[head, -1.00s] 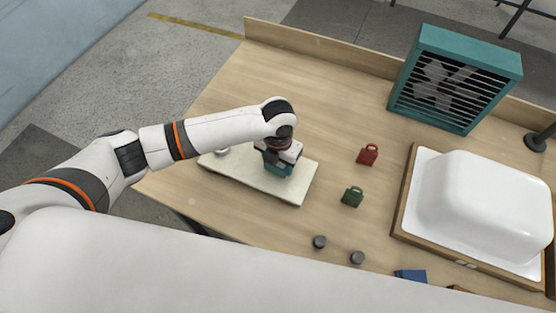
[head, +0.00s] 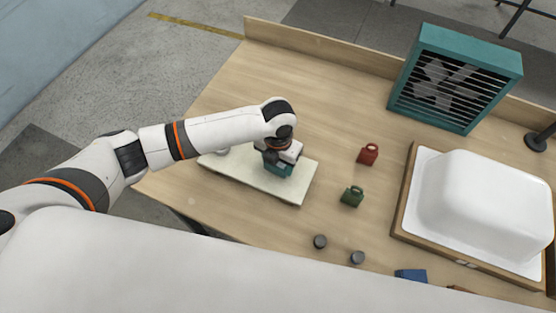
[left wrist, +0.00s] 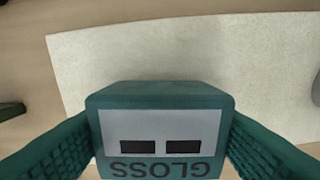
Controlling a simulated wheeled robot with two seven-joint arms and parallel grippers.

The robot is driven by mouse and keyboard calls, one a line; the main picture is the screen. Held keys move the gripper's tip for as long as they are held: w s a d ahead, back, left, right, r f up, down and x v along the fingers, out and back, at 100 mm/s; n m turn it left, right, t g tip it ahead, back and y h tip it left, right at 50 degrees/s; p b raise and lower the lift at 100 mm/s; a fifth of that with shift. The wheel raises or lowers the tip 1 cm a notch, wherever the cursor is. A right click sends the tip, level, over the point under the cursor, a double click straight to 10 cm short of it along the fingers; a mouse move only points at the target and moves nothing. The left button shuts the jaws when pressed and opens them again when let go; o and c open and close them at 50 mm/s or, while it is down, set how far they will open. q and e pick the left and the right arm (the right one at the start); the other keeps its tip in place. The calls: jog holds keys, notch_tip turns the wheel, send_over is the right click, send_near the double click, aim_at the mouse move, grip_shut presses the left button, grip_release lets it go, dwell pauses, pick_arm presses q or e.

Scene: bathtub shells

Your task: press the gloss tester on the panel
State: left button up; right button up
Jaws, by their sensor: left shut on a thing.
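The gloss tester (head: 279,169) is a teal box held under my left gripper (head: 280,157), over the pale panel (head: 295,190) on the table. The panel (left wrist: 220,50) spreads behind and beneath the tester. The tester's underside is hidden, so I cannot tell whether it touches the panel. My right gripper is not in view.
A small white object (head: 222,150) is at the panel's left end. A white tub shell (head: 485,205) and a teal fan box (head: 455,78) are farther right.

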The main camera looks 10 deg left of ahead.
pick_arm(q)
jog(key=shift+f, duration=0.35)
dwell(1.6)
notch_tip(320, 180, up, 7)
jog(key=p, duration=0.7)
